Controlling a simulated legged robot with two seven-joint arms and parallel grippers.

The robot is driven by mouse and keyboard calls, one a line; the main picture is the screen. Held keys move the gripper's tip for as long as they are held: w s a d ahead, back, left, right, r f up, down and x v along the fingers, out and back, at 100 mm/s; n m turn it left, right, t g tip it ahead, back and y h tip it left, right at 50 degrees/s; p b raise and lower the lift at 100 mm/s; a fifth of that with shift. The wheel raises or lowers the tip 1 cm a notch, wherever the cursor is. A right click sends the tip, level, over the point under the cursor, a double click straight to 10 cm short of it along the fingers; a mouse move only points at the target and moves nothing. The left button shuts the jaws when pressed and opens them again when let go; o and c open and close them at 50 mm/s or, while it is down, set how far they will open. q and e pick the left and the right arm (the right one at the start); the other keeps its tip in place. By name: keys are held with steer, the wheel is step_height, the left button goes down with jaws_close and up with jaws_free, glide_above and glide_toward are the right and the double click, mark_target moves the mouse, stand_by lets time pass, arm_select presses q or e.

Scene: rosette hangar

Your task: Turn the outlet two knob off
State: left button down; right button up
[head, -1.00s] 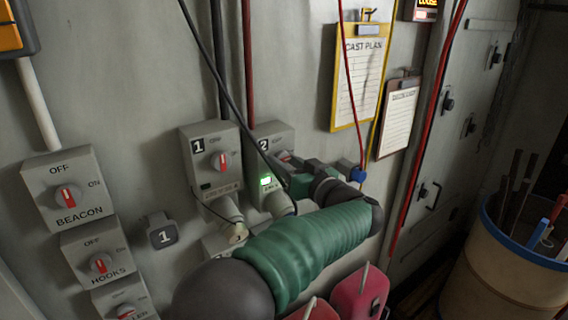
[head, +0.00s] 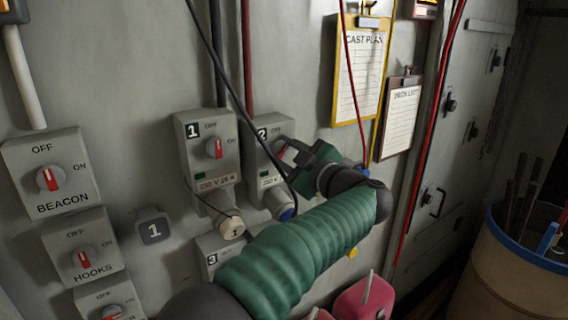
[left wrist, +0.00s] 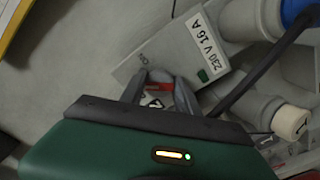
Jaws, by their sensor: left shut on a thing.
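The outlet two box (head: 262,130) is on the grey wall, marked 2, right of outlet one (head: 190,160). My left gripper (head: 290,153) is shut on the outlet two knob (head: 283,151), which mostly hides behind the fingers; its red mark shows tilted. In the left wrist view the fingers (left wrist: 160,90) sit on both sides of the knob (left wrist: 158,86), red mark between them. The box's small green lamp window (left wrist: 203,75) looks unlit beside the 230 V 16 A label. The OFF lettering is partly hidden, so the exact knob position is hard to read. My right gripper is not in view.
A black cable (head: 235,85) hangs across the front of outlet two, close to my gripper. A blue-ringed plug (head: 288,213) sits below it. BEACON (head: 50,178) and HOOKS (head: 83,258) switches are at left. Clipboards (head: 358,75) hang at upper right; a barrel (head: 500,260) stands at right.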

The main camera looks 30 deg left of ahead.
arm_select(q)
steer(key=n+b, duration=0.1)
steer(key=n, duration=0.1)
steer(key=n+b, duration=0.1)
steer(key=b, duration=0.1)
steer(key=shift+d+f+n, duration=0.1)
steer(key=shift+f+n, duration=0.3)
steer(key=shift+n+b, duration=1.25)
steer(key=shift+n, duration=0.55)
steer(key=shift+w, duration=0.1)
steer(key=c, duration=1.3)
jaws_free()
steer(key=o, duration=0.4)
steer(key=shift+s+d+r, duration=0.1)
steer(key=shift+s+r, duration=0.1)
steer(key=shift+s, duration=0.05)
steer(key=shift+d+r, duration=0.15)
